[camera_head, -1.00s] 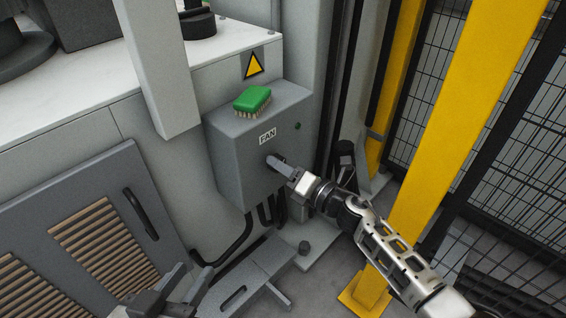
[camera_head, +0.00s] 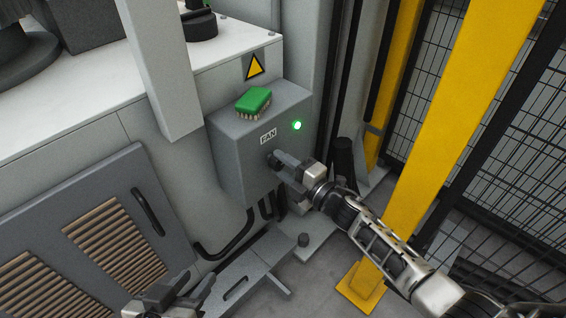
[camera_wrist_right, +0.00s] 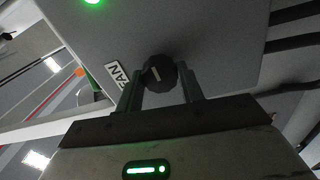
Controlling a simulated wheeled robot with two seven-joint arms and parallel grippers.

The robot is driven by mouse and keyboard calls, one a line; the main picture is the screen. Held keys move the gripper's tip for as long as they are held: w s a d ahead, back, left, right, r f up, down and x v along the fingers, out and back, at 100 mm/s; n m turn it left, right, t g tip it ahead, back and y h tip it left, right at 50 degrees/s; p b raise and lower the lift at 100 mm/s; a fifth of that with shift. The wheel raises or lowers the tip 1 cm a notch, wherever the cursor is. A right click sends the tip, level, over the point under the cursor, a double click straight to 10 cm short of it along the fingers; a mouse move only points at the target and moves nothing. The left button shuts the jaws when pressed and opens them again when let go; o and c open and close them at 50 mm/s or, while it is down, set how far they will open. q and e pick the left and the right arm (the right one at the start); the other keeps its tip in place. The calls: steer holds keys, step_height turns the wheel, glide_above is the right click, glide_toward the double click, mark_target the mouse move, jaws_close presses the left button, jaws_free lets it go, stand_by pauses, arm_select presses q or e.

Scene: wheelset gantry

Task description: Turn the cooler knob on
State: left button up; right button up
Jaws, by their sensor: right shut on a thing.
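The cooler knob (camera_wrist_right: 160,74) is black and round with a pale pointer mark. It sits on the front of the grey box labelled FAN (camera_head: 243,157). My right gripper (camera_head: 277,163) is at the knob, with one finger on each side of it in the right wrist view (camera_wrist_right: 160,88), shut on it. In the head view the fingers mostly hide the knob. A green indicator light (camera_head: 297,125) is lit on the box, and it also shows in the right wrist view (camera_wrist_right: 93,1). My left gripper (camera_head: 185,288) is empty at the bottom edge, its fingers apart.
A green brush (camera_head: 253,99) lies on top of the box. A yellow post (camera_head: 450,125) and black mesh fence (camera_head: 520,130) stand to the right. A vented panel with a handle (camera_head: 147,211) is at the left. Cables run below the box.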

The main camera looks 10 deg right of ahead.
arm_select(q)
steer(key=shift+f, duration=0.25)
arm_select(e)
steer(key=shift+m, duration=0.4)
steer(key=o, duration=1)
arm_select(q)
steer(key=shift+w+r, duration=0.1)
steer(key=shift+r, duration=0.15)
arm_select(e)
steer(key=shift+s, duration=0.1)
steer(key=shift+s+d, duration=0.2)
arm_select(q)
steer(key=p, duration=0.1)
steer(key=a+f+g+p, duration=0.1)
steer(key=shift+s+f+y+p, duration=0.3)
steer(key=shift+y+p, duration=0.1)
arm_select(e)
steer(key=v, duration=1.5)
steer(key=shift+s+f, duration=0.1)
steer(key=shift+s, duration=0.1)
arm_select(q)
steer(key=shift+s+d, duration=0.1)
